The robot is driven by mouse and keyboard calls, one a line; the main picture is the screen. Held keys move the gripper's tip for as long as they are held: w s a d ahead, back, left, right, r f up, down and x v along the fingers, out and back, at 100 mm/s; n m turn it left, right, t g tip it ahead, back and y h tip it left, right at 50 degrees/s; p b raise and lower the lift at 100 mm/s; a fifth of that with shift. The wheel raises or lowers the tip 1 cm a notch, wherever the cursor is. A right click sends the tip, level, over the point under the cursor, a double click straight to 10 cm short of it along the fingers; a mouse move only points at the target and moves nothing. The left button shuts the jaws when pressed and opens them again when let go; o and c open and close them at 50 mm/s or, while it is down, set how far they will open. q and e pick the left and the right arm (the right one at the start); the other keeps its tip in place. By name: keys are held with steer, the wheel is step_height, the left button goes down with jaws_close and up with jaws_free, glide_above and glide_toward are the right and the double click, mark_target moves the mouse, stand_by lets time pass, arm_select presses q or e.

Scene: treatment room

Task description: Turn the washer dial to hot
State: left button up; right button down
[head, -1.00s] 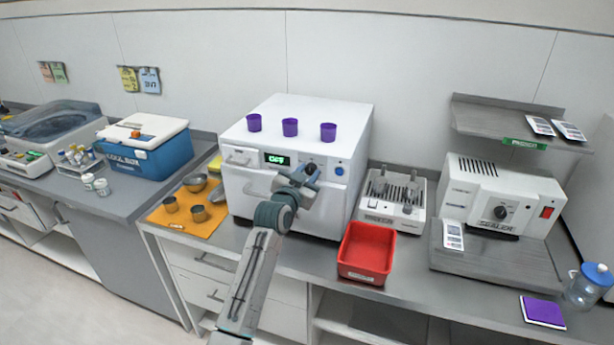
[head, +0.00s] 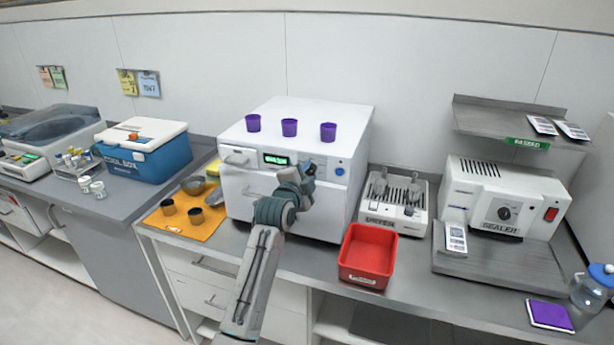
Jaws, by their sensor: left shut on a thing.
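The washer (head: 240,200) is the white box-shaped machine in the middle of the counter. It has a green lit display (head: 276,160), a blue button (head: 339,171) and a handle on its front. My left gripper (head: 306,170) is at the upper front panel, between the display and the blue button, and is shut on the dial there. My wrist and gripper hide the dial, so its setting cannot be read. My right gripper is not in view.
Several purple cups (head: 289,127) stand on top of the washer. A red bin (head: 367,256) and a dryer rack (head: 393,203) are to the right. An orange mat (head: 182,222) with metal cups lies to the left. A sealer (head: 502,200) stands further right.

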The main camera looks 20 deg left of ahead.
arm_select(q)
steer(key=m, duration=0.2)
steer(key=shift+m, duration=0.3)
steer(key=m, duration=0.3)
steer(key=shift+y, duration=0.3)
steer(key=m+p, duration=0.1)
steer(key=m, duration=0.4)
steer(key=shift+d+f+m+y, duration=0.1)
steer(key=shift+m+y, duration=0.2)
steer(key=o, duration=1)
steer(key=shift+c, duration=0.2)
